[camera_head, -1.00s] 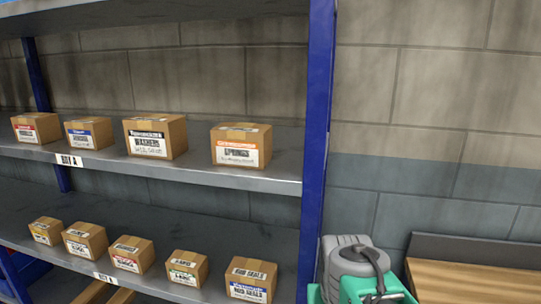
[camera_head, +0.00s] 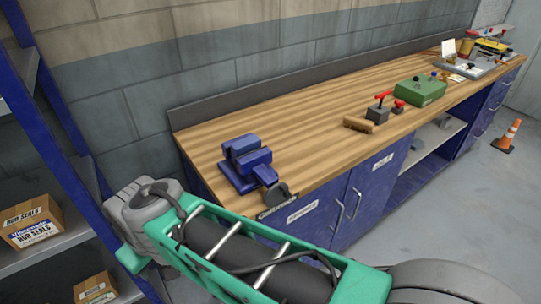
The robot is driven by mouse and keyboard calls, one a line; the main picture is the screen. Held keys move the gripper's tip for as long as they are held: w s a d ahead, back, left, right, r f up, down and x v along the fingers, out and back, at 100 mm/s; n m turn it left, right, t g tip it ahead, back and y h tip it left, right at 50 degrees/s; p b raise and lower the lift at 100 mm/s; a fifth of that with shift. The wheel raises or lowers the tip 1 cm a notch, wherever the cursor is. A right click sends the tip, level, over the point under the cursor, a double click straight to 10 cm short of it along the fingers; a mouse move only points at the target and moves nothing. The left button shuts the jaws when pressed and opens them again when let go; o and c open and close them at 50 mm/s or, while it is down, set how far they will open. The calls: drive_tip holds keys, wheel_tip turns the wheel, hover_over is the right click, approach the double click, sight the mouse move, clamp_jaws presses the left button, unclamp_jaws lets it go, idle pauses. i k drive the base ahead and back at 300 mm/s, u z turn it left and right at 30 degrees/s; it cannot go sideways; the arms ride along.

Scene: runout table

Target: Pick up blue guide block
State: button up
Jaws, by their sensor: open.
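A long wooden-topped workbench (camera_head: 300,115) runs from the middle of the view to the far right. A blue vise-like body (camera_head: 246,165) stands at its near left corner. I cannot tell any blue guide block for certain; the small items at the far end are too small to make out. My green and grey arm crosses the foreground below the bench. My gripper is not in view.
A green box (camera_head: 420,91) and red-handled clamps (camera_head: 380,109) stand along the bench. A grey tray (camera_head: 488,69) with small items lies farther off. A shelf with cartons (camera_head: 32,228) is at left. An orange cone (camera_head: 508,136) stands on open floor at right.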

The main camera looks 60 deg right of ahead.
sight(239, 148)
drive_tip(key=z, duration=2.8)
drive_tip(key=k, duration=0.85)
drive_tip(key=u, duration=0.95)
drive_tip(key=i, duration=1)
drive_tip(key=z, duration=0.05)
